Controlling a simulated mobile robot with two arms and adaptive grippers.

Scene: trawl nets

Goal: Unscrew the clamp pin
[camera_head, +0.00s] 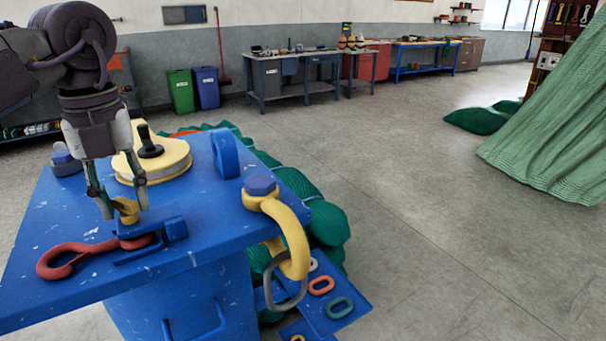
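The clamp pin, with a yellow head (127,211), stands in a small blue clamp (160,236) on the blue table (205,215). A red hook (75,258) lies with its shank end in the clamp. My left gripper (125,212) points down over the pin, one finger on each side of the yellow head. The fingertips are at or very near the head; I cannot tell whether they press on it. The pin's lower part is hidden in the clamp. My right gripper is not in view.
A yellow disc (170,160) with a black knob, a blue upright lug (224,155) and a yellow shackle (294,245) holding a grey link (284,287) stand on or at the table. Coloured links lie on a lower blue shelf (345,315). Green netting lies behind.

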